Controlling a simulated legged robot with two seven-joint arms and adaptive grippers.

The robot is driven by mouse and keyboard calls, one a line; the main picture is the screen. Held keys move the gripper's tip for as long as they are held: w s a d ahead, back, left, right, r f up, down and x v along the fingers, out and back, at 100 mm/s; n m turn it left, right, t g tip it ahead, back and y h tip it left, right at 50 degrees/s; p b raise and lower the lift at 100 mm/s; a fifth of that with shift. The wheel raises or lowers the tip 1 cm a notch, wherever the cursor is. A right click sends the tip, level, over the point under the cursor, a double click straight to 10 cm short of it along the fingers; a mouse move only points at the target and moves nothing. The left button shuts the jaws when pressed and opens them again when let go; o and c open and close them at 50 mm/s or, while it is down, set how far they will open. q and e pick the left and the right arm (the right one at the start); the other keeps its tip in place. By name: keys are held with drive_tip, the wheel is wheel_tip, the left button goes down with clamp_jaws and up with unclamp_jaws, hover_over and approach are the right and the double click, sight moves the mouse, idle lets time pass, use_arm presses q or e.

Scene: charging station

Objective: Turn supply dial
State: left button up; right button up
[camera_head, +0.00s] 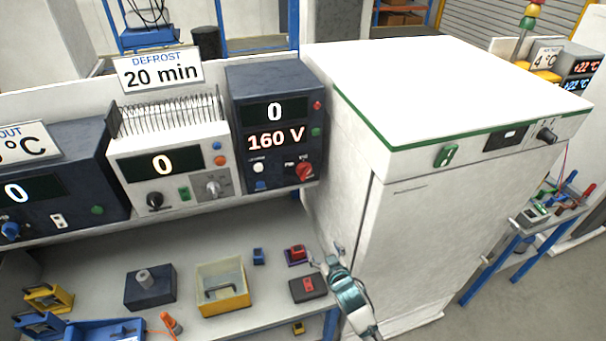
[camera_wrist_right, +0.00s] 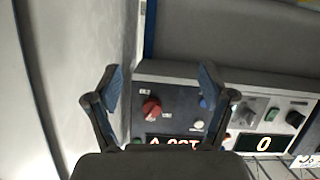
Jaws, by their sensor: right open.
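The dark blue supply unit (camera_head: 244,145) stands on the raised shelf beside the white cabinet. Its displays read 0 and 160 V. The red supply dial (camera_head: 304,171) is at the lower right of its front. My right gripper (camera_head: 325,254) is open and empty, below the dial and in front of the cabinet's left edge. In the right wrist view the picture is upside down; the red dial (camera_wrist_right: 152,108) shows between the open fingers (camera_wrist_right: 160,80), farther off and apart from them. My left gripper is not in view.
The white cabinet (camera_head: 400,215) stands close on the right. A white unit (camera_head: 175,170) with knobs is left of the supply. Below, the bench holds a yellow bin (camera_head: 222,303), a dark block (camera_head: 150,288) and small red and blue parts.

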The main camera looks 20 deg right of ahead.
sight(306, 176)
drive_tip(key=w+r+t, duration=0.3)
drive_tip(key=r+t, duration=0.1)
drive_tip(key=r, duration=1.2)
drive_tip(key=shift+y, duration=0.3)
drive_tip(key=w+p, duration=0.1)
drive_tip(key=w, duration=0.5)
drive_tip(key=w+p, duration=0.1)
drive_tip(key=w, duration=0.5)
drive_tip(key=w+p, duration=0.1)
drive_tip(key=w, duration=0.4)
drive_tip(key=shift+w+a+f, duration=0.2)
drive_tip(key=shift+w+f, duration=0.05)
drive_tip(key=shift+w, duration=0.15)
drive_tip(key=c, duration=1.2)
drive_tip(key=shift+o, duration=0.2)
drive_tip(key=shift+m+p, duration=0.35)
drive_tip(key=shift+m, duration=2.35)
